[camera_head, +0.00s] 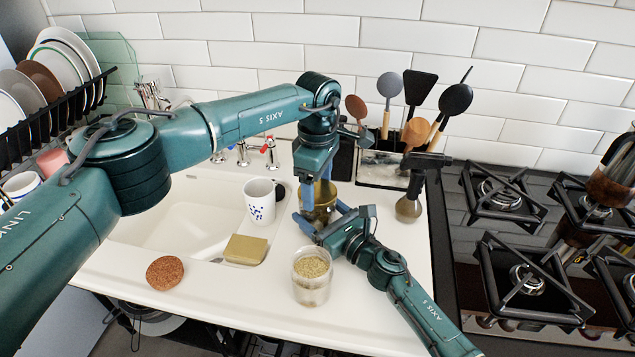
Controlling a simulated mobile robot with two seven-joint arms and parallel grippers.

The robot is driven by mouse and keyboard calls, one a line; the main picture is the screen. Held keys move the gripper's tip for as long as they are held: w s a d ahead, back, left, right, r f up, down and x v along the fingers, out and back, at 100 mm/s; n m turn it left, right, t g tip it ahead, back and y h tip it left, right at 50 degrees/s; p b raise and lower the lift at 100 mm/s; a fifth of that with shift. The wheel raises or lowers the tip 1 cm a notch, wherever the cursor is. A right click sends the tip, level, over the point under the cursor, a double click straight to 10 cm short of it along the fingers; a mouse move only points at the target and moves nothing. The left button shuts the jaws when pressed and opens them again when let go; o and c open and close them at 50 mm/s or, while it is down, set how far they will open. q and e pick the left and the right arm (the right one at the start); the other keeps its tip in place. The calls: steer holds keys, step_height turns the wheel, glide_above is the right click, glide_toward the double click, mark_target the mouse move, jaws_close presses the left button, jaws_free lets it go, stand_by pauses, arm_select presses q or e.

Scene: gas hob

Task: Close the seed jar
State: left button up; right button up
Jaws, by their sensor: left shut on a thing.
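A clear glass jar of greenish-yellow seeds (312,275) stands upright and open-topped near the counter's front edge. A round brown cork-like disc (165,272), perhaps its lid, lies flat on the counter to its left. My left gripper (318,187) points down behind the jar, shut on an olive-brown container (322,203), whose lower part is partly hidden by my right gripper. My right gripper (322,216) reaches in from the lower right, its blue fingers spread beside that container. Whether they touch it I cannot tell.
A white sink (165,215) lies to the left, with a spotted mug (259,201) and a yellowish sponge (245,249) near its right side. A utensil holder (380,170) stands behind the grippers. The gas hob (525,275) is right.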

arm_select(q)
steer(key=m, duration=0.5)
steer(key=shift+m, duration=0.3)
steer(key=o, duration=1.1)
steer(key=shift+o, duration=0.2)
step_height(320, 180, up, 12)
arm_select(e)
steer(key=o, duration=2)
steer(key=shift+c, duration=0.2)
